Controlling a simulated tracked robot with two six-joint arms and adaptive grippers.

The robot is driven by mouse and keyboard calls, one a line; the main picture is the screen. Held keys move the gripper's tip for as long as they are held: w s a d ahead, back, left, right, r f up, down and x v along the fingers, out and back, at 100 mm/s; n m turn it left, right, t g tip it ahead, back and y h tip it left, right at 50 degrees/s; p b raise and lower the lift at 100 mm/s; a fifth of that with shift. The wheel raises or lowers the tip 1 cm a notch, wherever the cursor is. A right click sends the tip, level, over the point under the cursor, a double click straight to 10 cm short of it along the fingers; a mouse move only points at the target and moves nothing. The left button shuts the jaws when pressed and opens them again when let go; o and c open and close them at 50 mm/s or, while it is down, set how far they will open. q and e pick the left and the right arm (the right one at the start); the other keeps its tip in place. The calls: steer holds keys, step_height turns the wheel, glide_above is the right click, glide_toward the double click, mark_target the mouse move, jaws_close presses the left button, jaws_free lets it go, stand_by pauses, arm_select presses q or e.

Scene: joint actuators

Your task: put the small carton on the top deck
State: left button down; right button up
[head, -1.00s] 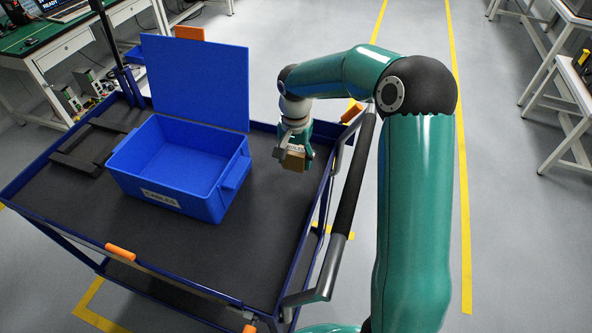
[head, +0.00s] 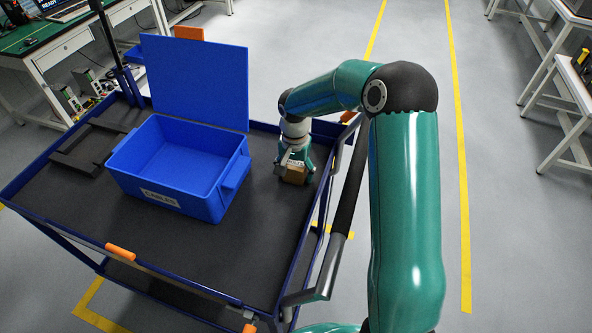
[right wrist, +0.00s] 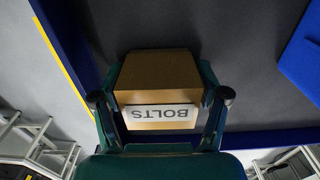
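The small carton (head: 294,173) is a brown box in my right gripper (head: 296,168), low over the right side of the cart's dark top deck (head: 262,215). In the right wrist view the carton (right wrist: 157,80) carries a white label reading BOLTS. The fingers of my right gripper (right wrist: 159,103) lie along both of its sides. It looks level and at or very near the deck; I cannot tell if it touches. My left gripper is not in view.
An open blue bin (head: 178,172) stands left of the carton, with a blue panel (head: 195,80) upright behind it. A black tray (head: 90,147) lies at the deck's left. A handle rail (head: 347,190) runs along the right edge. The front deck is clear.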

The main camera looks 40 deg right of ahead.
mark_target(295, 163)
steer(key=shift+o, duration=0.2)
step_height(295, 163, up, 12)
steer(key=shift+r, duration=0.1)
stand_by(0.6)
stand_by(0.3)
